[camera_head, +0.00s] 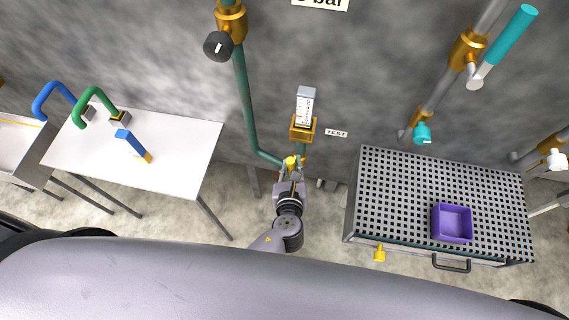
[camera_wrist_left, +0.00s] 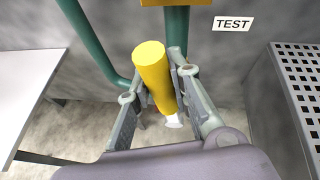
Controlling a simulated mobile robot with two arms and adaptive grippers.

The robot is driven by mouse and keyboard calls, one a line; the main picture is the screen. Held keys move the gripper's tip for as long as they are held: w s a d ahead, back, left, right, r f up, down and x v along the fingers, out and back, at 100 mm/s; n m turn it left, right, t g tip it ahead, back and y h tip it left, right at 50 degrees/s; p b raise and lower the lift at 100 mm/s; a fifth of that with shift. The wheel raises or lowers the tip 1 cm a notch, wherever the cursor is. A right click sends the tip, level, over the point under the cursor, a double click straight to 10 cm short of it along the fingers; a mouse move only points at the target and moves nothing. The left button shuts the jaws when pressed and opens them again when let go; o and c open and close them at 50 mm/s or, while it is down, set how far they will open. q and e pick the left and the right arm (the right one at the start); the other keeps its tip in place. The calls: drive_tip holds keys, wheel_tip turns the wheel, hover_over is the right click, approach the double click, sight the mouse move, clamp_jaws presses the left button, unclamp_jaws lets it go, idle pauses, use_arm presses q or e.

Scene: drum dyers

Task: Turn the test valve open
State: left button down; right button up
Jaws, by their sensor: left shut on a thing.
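The test valve's yellow handle (camera_wrist_left: 158,80) shows large in the left wrist view, between the two fingers. Its round end faces the camera and its lower end meets a small whitish part. In the head view the yellow handle (camera_head: 291,161) is a small spot at the foot of the green pipe, below the gauge (camera_head: 305,108) and the TEST label (camera_head: 336,133). My left gripper (camera_head: 291,174) is shut on the handle, and its fingers (camera_wrist_left: 155,95) lie on either side of it. The valve body is largely hidden behind the handle and gripper. My right gripper is not in view.
A white table (camera_head: 185,140) with a blue-and-yellow tool (camera_head: 131,144) stands at left. Green pipe (camera_head: 245,100) runs down the wall behind.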

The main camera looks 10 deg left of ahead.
use_arm(q)
drive_tip(key=shift+d+m+y, duration=0.4)
drive_tip(key=shift+d+m, duration=0.1)
drive_tip(key=shift+d, duration=0.15)
drive_tip(key=shift+s, duration=0.1)
drive_tip(key=c, duration=1.4)
unclamp_jaws()
drive_tip(key=shift+c, duration=0.2)
drive_tip(key=shift+s, duration=0.1)
drive_tip(key=v, duration=1.1)
drive_tip(key=shift+s, duration=0.35)
drive_tip(key=shift+d+r, duration=0.1)
